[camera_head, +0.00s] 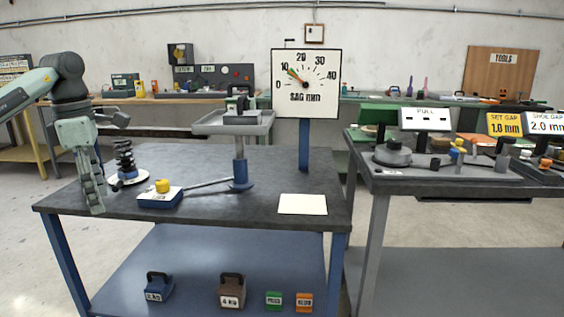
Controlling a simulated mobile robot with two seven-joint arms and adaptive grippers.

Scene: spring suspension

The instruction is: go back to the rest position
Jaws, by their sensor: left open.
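My left gripper (93,203) hangs down over the left end of the dark workbench (235,215), with its fingers pointing down. It is open and I see nothing between its fingers. A black coil spring (125,160) stands on a round white base just to the right of it, apart from it. A blue block with a yellow knob (161,196) sits on the bench further right. A post carries a grey tray (233,123) with a dark-handled weight on it. The sag dial (305,83) stands behind, its needle at the low end. My right gripper is out of view.
A blank white card (302,204) lies on the bench. The lower shelf (200,265) holds a blue weight (158,287), a brown 4 kg weight (231,291) and green and orange blocks. A second bench (375,180) with devices stands at the right.

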